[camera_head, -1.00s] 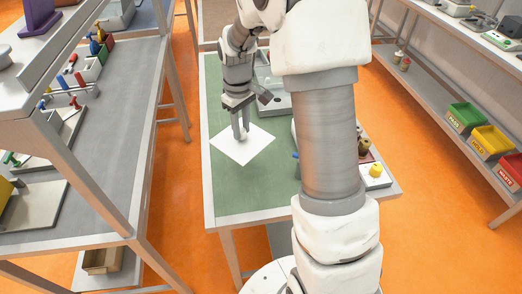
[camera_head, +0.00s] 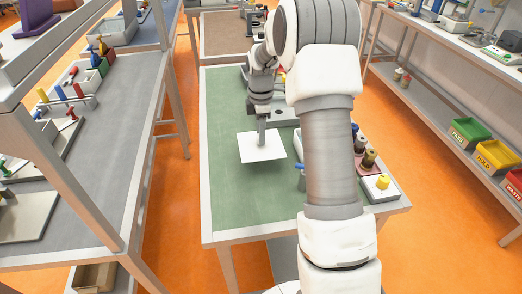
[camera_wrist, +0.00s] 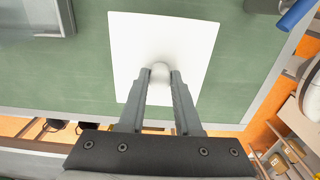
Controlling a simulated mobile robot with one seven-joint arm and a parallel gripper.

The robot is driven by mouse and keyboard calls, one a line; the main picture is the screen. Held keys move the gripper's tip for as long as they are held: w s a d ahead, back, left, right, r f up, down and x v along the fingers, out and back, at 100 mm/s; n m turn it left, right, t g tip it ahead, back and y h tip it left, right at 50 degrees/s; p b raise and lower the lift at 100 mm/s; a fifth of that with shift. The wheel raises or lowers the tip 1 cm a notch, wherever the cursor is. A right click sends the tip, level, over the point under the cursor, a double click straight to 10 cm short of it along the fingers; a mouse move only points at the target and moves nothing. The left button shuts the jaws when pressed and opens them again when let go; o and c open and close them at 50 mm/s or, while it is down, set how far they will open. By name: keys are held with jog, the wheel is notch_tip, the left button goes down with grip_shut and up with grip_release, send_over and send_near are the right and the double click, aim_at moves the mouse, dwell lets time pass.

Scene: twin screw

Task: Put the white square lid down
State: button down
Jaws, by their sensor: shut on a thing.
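The white square lid (camera_head: 272,152) is a flat plate with a round knob, seen over the green-topped table (camera_head: 225,200) in the head view. In the wrist view the lid (camera_wrist: 190,38) lies flat to the camera, with the green surface around it. My gripper (camera_head: 262,142) is shut on the lid's round white knob (camera_wrist: 160,70), one finger on each side. A shadow shows on the green below the lid's front left edge, so it seems to be a little above the table. My arm hides part of the table to the right.
Jars and a white box with a yellow knob (camera_head: 381,185) stand at the table's right edge. A grey tray (camera_wrist: 30,18) and a blue handle (camera_wrist: 297,14) flank the lid in the wrist view. The green surface in front and left of the lid is clear.

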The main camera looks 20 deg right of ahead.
aim_at(261, 147)
jog(key=shift+f, duration=2.7)
jog(key=shift+f, duration=0.25)
jog(key=c, duration=0.6)
grip_release()
jog(key=shift+r, duration=0.1)
jog(key=shift+r, duration=0.1)
